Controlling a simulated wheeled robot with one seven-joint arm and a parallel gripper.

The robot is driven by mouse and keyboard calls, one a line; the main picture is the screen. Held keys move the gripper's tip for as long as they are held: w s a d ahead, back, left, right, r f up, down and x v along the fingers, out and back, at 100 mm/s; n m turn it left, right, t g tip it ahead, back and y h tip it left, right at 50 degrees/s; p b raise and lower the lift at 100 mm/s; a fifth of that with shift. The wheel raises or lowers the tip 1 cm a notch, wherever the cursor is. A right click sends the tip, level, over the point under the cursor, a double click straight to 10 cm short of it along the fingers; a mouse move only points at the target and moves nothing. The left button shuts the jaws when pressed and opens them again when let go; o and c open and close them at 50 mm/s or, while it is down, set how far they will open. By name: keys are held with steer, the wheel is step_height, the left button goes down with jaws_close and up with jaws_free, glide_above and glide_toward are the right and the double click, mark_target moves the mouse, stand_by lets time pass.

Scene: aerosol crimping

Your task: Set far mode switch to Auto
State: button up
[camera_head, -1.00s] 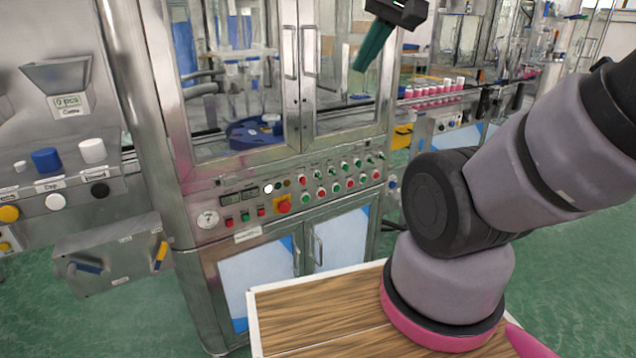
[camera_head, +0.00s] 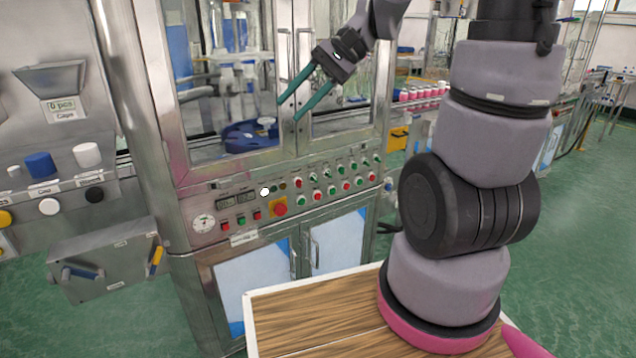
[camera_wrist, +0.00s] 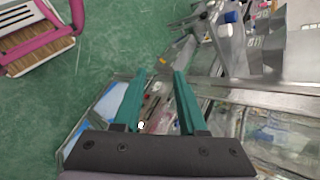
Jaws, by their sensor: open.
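The steel machine's control panel (camera_head: 240,212) carries several red and green buttons, a gauge, small displays and a red-on-yellow emergency stop (camera_head: 279,206). Rows of small knobs and buttons (camera_head: 340,180) fill its right part. I cannot tell which is the far mode switch. My gripper (camera_head: 288,108) has two green fingers, spread apart and empty, in front of the cabinet doors and above the panel. It also shows in the wrist view (camera_wrist: 160,78), where part of the panel appears small and blurred between the fingers.
Glass doors with vertical handles (camera_head: 290,60) stand close behind my gripper. A grey box with a blue handle (camera_head: 100,262) sticks out at left. A wooden-topped surface (camera_head: 310,320) lies below. Pink-bodied cans (camera_head: 420,93) line the conveyor at right.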

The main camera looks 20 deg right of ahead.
steer(key=w+d+f+m+t+y, duration=0.2)
steer(key=w+f+m+t+y, duration=0.35)
steer(key=w, duration=0.45)
steer(key=w+d+f+m+t+y, duration=0.15)
steer(key=w+f+m+t, duration=0.35)
steer(key=w+f, duration=0.5)
steer(key=m+t+h, duration=0.7)
steer(key=m+h, duration=0.4)
glide_toward(316, 179)
steer(key=shift+n, duration=0.25)
steer(key=x, duration=0.8)
steer(key=shift+w+a, duration=0.15)
steer(key=shift+w, duration=0.05)
jaws_close()
